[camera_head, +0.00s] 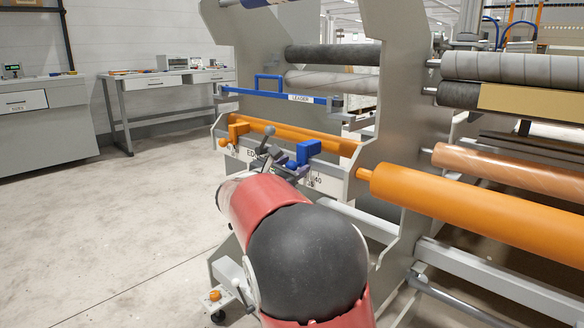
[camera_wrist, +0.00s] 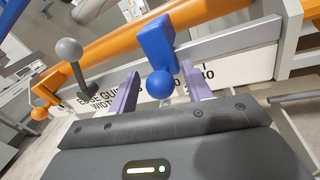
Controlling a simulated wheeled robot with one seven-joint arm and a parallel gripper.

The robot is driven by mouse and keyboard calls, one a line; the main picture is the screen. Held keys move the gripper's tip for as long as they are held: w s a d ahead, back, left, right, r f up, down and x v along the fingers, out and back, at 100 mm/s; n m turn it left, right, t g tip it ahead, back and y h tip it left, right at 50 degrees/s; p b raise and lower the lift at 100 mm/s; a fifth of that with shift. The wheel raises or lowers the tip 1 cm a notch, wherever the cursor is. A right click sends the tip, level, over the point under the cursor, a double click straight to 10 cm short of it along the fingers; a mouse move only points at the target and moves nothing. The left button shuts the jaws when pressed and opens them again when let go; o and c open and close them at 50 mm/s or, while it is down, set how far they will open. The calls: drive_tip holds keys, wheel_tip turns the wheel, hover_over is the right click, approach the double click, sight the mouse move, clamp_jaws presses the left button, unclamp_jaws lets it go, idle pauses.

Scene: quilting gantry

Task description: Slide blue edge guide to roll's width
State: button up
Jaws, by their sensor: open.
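The blue edge guide (camera_head: 308,150) sits on the grey rail, right of its middle, in front of an orange roll (camera_head: 285,131). In the wrist view the blue guide (camera_wrist: 156,42) has a round blue knob (camera_wrist: 160,84) facing me. My gripper (camera_wrist: 163,83) is open, with one purple finger on each side of the knob; I cannot tell whether either touches it. In the head view my gripper (camera_head: 290,170) is just below the guide, partly hidden by my arm. A scale plate (camera_wrist: 205,74) lettered "EDGE GUIDE WIDTH" runs below the rail, its figures partly covered.
An orange edge guide (camera_head: 238,131) stands at the rail's left end. A grey ball-topped lever (camera_wrist: 69,50) stands between the guides, left of my gripper. A blue "LEADER" bar (camera_head: 290,97) is above. The frame's side plate (camera_head: 400,130) stands to the right.

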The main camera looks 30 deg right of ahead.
drive_tip(key=c, duration=1.1)
drive_tip(key=shift+w+a, duration=0.1)
drive_tip(key=shift+w, duration=0.15)
clamp_jaws()
drive_tip(key=o, duration=1.1)
unclamp_jaws()
drive_tip(key=v, duration=0.8)
drive_tip(key=shift+p, duration=0.3)
